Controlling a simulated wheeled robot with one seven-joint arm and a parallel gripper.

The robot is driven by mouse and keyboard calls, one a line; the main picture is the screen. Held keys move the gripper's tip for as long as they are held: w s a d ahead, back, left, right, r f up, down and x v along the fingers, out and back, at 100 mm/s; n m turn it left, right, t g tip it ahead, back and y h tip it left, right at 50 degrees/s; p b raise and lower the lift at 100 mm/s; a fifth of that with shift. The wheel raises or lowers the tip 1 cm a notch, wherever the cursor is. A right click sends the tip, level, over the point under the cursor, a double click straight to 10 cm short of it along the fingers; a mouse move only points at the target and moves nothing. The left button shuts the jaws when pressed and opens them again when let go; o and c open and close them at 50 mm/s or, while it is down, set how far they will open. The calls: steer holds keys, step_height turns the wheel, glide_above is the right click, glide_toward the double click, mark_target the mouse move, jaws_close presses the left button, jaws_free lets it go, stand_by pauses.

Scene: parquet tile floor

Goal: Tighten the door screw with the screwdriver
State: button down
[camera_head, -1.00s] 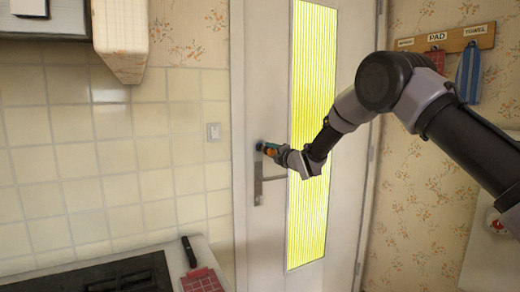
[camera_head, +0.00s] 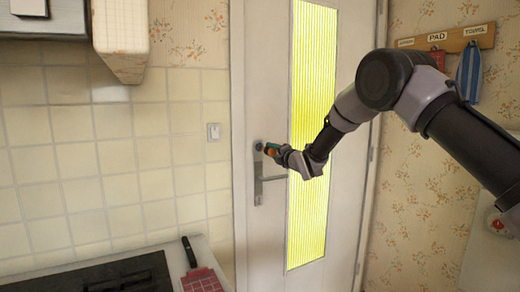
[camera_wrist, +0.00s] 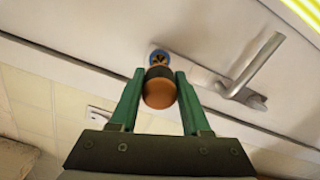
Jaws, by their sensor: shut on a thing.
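The white door (camera_head: 262,230) has a metal plate with a lever handle (camera_head: 270,179), which also shows in the wrist view (camera_wrist: 256,68). Above the lever is the round blue door screw (camera_head: 259,146), with a yellow and dark centre in the wrist view (camera_wrist: 159,57). My gripper (camera_head: 268,149) is shut on the screwdriver, one green finger on each side in the wrist view (camera_wrist: 159,76). The screwdriver's rounded orange handle (camera_wrist: 159,95) faces the camera and its front end points at the screw. The handle hides the tip, so contact cannot be told.
A lit yellow glass panel (camera_head: 308,140) runs down the door. A light switch (camera_head: 213,132) is on the tiled wall to the left. A hook rack (camera_head: 450,38) hangs at right.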

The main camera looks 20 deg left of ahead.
steer(key=shift+s+d, duration=0.1)
steer(key=shift+d, duration=0.1)
stand_by(0.4)
steer(key=shift+v, duration=1.95)
steer(key=w+d+f+m+t+h, duration=0.1)
steer(key=w+d+m+t+h, duration=0.15)
steer(key=d, duration=0.85)
steer(key=w+d+f+m+t+h, duration=0.15)
steer(key=w+d, duration=0.25)
steer(key=d, duration=0.6)
steer(key=w+d+m+t+h, duration=0.1)
steer(key=w+d+h, duration=0.2)
steer(key=d, duration=0.8)
steer(key=s+d+f+m+h, duration=0.1)
steer(key=d+m+h, duration=0.1)
steer(key=d, duration=1.1)
steer(key=s+d+m+t+h, duration=0.1)
steer(key=d+h, duration=0.3)
steer(key=d, duration=0.9)
steer(key=shift+s+f+m+h, duration=0.3)
steer(key=shift+s+f+m, duration=0.1)
steer(key=shift+s+m, duration=0.45)
steer(key=shift+d, duration=0.15)
